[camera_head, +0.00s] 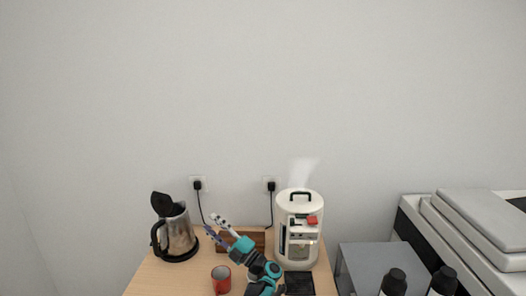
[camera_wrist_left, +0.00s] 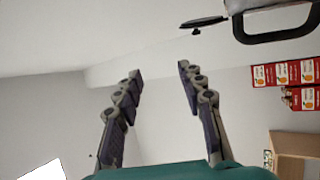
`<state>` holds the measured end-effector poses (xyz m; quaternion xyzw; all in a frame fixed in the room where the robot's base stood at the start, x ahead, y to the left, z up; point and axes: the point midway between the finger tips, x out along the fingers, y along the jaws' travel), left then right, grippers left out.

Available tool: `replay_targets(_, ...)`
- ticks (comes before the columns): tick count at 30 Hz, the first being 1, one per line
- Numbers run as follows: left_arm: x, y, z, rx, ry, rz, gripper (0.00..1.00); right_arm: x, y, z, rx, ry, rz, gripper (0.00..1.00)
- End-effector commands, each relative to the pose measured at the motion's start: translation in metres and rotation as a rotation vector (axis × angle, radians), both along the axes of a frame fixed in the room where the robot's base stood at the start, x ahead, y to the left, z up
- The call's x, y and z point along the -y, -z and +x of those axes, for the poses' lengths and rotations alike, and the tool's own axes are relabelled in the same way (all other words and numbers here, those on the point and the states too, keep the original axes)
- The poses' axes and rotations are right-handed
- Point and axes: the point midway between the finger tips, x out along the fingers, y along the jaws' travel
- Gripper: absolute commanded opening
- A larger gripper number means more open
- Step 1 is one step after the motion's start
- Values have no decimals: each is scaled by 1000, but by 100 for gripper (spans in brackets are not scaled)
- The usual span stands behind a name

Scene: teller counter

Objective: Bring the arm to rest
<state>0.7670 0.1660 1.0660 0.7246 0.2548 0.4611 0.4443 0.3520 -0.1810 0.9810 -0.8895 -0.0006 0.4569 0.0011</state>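My left gripper (camera_head: 211,224) is above the wooden counter, between the kettle and the white steaming appliance, with its arm coming up from the bottom edge. In the left wrist view its two dark fingers (camera_wrist_left: 160,70) stand wide apart with nothing between them. The gripper is open and touches nothing that I can see. My right gripper is in neither view.
A steel kettle (camera_head: 180,236) with its lid up stands left on the counter (camera_head: 146,279). A red mug (camera_head: 221,273) is near the front. The white appliance (camera_head: 299,206) stands right. A grey metal box (camera_head: 364,259) is further right.

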Motion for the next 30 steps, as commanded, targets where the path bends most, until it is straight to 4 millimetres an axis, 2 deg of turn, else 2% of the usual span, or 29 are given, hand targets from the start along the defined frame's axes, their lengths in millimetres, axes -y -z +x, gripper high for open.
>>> replay_targets(8, 5, -51, 13, -40, 107, 81, 39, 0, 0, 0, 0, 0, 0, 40)
replay_targets(15, 18, -116, 22, -123, 265, 206, 39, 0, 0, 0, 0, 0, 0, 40)
replay_targets(19, 30, -155, 19, -211, 389, 308, 39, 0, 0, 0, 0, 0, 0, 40)
replay_targets(21, 40, -175, 11, -283, 471, 377, 39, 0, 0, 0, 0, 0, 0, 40)
replay_targets(24, 53, -189, -8, -408, 587, 475, 39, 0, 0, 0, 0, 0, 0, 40)
replay_targets(27, 63, -187, -37, -550, 693, 563, 39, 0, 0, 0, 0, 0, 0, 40)
replay_targets(30, 68, -170, -75, -710, 786, 638, 39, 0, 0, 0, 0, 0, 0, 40)
